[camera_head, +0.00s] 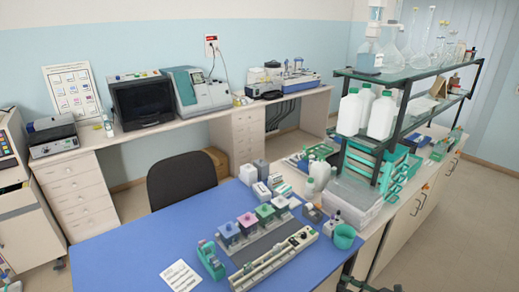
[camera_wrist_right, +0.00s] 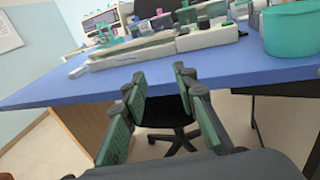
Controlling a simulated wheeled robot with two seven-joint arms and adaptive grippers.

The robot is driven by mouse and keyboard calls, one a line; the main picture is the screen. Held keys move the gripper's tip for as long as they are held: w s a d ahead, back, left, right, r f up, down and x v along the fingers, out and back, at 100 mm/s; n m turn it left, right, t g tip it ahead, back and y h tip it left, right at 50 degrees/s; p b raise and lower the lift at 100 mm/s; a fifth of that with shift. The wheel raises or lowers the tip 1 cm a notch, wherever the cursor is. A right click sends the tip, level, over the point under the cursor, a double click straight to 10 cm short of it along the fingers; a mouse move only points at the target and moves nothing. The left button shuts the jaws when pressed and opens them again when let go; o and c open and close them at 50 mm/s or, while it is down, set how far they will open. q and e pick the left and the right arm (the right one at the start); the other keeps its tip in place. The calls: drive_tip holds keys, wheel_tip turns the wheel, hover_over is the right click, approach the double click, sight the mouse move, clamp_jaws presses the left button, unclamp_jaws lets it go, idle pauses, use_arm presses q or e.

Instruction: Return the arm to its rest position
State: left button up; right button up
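My right gripper (camera_wrist_right: 160,84) shows in the right wrist view with its two green-padded fingers apart and nothing between them. It points at the front edge of the blue table (camera_wrist_right: 220,72) and is apart from it. In the head view, only dark parts of it (camera_head: 370,286) show at the bottom edge, right of the blue table (camera_head: 130,240). My left gripper is not seen in either view.
A teal cup (camera_head: 344,236) stands near the table's right edge. A long white staining rack (camera_head: 272,262) and several colored-lid jars (camera_head: 247,222) are left of it. A shelf (camera_head: 410,74) with glassware rises at right. A dark chair (camera_head: 182,180) stands behind the table.

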drive_tip(key=s+d+f+n+g+h, duration=0.1)
drive_tip(key=d+f+h, duration=0.15)
drive_tip(key=f, duration=0.85)
drive_tip(key=s+d+f+h, duration=0.1)
drive_tip(key=s+f+h, duration=0.15)
drive_tip(key=f, duration=0.85)
drive_tip(key=s+d+f+n+g+h, duration=0.2)
drive_tip(key=s+f, duration=0.5)
drive_tip(key=f, duration=0.3)
drive_tip(key=s+d+f+n+g+h, duration=0.1)
drive_tip(key=s+d+f+n+h, duration=0.1)
drive_tip(key=s+f, duration=0.6)
drive_tip(key=s+d+f+n+g+h, duration=0.1)
drive_tip(key=s+f+n+g+h, duration=0.5)
drive_tip(key=s+f, duration=1.1)
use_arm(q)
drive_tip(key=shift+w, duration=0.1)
use_arm(e)
drive_tip(key=s+a+f+n, duration=0.2)
drive_tip(key=s+a+n, duration=0.1)
drive_tip(key=s+n, duration=0.5)
drive_tip(key=s+a+f+n, duration=0.2)
drive_tip(key=s+n, duration=0.6)
drive_tip(key=s, duration=0.7)
drive_tip(key=shift+s+a+f+y, duration=0.3)
drive_tip(key=shift+a+f, duration=0.1)
drive_tip(key=shift+a, duration=0.3)
